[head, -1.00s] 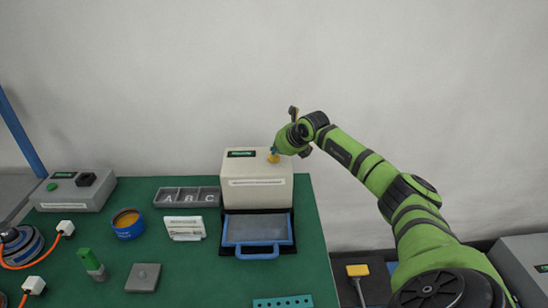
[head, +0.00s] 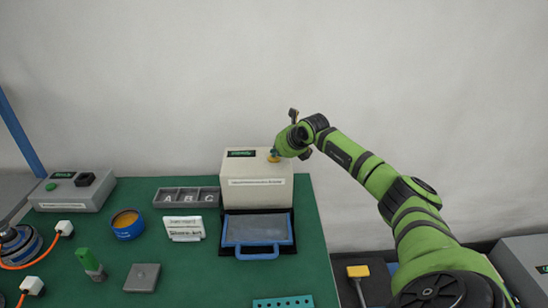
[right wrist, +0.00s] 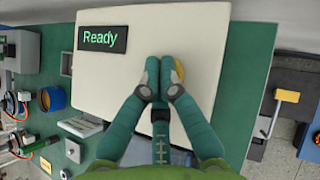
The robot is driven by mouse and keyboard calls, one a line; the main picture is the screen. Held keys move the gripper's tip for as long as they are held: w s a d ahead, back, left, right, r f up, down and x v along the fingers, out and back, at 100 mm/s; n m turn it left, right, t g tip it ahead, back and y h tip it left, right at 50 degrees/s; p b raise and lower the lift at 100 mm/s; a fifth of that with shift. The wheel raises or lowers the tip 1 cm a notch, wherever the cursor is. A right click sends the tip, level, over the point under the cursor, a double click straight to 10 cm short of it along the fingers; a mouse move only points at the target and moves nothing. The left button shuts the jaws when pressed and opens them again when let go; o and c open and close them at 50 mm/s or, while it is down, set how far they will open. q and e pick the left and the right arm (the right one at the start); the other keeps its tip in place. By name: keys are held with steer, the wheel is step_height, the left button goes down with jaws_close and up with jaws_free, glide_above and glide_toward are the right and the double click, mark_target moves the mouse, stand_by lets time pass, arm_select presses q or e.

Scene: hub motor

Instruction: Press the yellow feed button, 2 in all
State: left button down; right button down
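The cream feeder box (head: 257,187) stands at the back of the green table, with a small display (head: 241,154) on top. In the right wrist view the display (right wrist: 101,39) reads "Ready". The yellow feed button (head: 273,159) is on the box's top at the right. My right gripper (head: 275,152) points down at the button. In the right wrist view its two fingers (right wrist: 159,78) are together, with nothing seen between them, and they hide most of the button (right wrist: 179,70). I cannot tell whether the fingertips touch it. My left gripper is out of view.
A blue-handled tray (head: 257,232) sits in front of the box. A compartment tray marked A, B, C (head: 187,197), a white sign (head: 185,229), a blue tin (head: 127,224) and a grey control box (head: 75,190) stand to the left.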

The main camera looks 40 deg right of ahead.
mark_target(277, 159)
steer(key=shift+f, duration=0.1)
steer(key=shift+r+p, duration=0.6)
steer(key=shift+r, duration=0.3)
steer(key=shift+r, duration=0.1)
steer(key=shift+r+p, duration=1.7)
steer(key=shift+r, duration=0.8)
steer(key=shift+f, duration=0.1)
